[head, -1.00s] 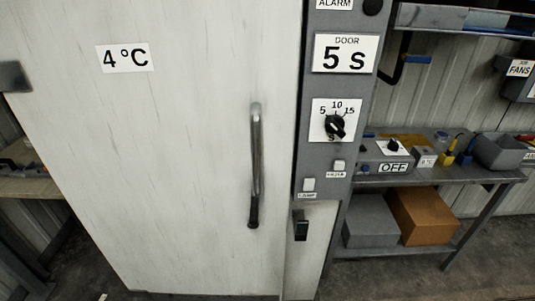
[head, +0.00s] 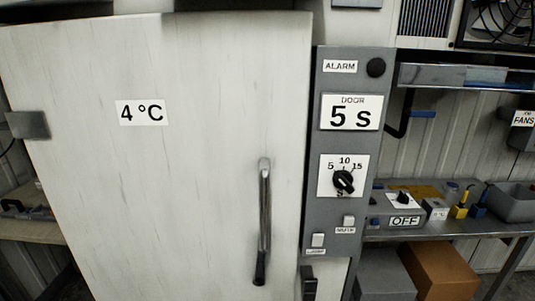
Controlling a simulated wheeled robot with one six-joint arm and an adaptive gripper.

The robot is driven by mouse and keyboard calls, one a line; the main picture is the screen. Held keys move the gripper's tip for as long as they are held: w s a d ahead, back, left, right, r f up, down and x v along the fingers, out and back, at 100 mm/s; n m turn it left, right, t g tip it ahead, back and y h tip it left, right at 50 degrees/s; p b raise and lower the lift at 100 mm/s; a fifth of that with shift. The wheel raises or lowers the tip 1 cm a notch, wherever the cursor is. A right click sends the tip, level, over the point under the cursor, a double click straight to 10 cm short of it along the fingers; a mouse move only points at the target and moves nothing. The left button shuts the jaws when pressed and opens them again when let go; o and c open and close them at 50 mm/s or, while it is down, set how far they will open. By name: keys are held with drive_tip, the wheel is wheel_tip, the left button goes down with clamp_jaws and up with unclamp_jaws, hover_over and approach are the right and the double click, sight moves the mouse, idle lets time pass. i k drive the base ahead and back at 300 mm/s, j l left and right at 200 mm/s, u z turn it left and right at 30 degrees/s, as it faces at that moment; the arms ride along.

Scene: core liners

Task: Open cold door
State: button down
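The cold door (head: 160,200) is a large white, scuffed panel that fills the left and middle of the head view. It carries a "4 °C" label (head: 141,112) and looks shut against its frame. Its long vertical metal handle (head: 265,215) with a dark lower end is near the right edge. A grey hinge (head: 28,125) is at the left edge. A dark latch piece (head: 308,282) sits to the right of the handle's lower end. My gripper is not in view.
A grey control panel (head: 324,120) right of the door has an alarm label, a "DOOR 5 S" sign (head: 351,112), a dial (head: 344,182) and switches. Farther right, a shelf (head: 440,228) holds small boxes and an "OFF" unit. A bench (head: 40,231) stands left.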

sight(162, 148)
drive_tip(key=i+l, duration=0.3)
drive_tip(key=i, duration=0.15)
drive_tip(key=i+l, duration=0.3)
drive_tip(key=i, duration=0.15)
drive_tip(key=i+l, duration=0.3)
drive_tip(key=i, duration=0.15)
drive_tip(key=k+l+u, duration=0.45)
drive_tip(key=u, duration=0.2)
drive_tip(key=k, duration=0.05)
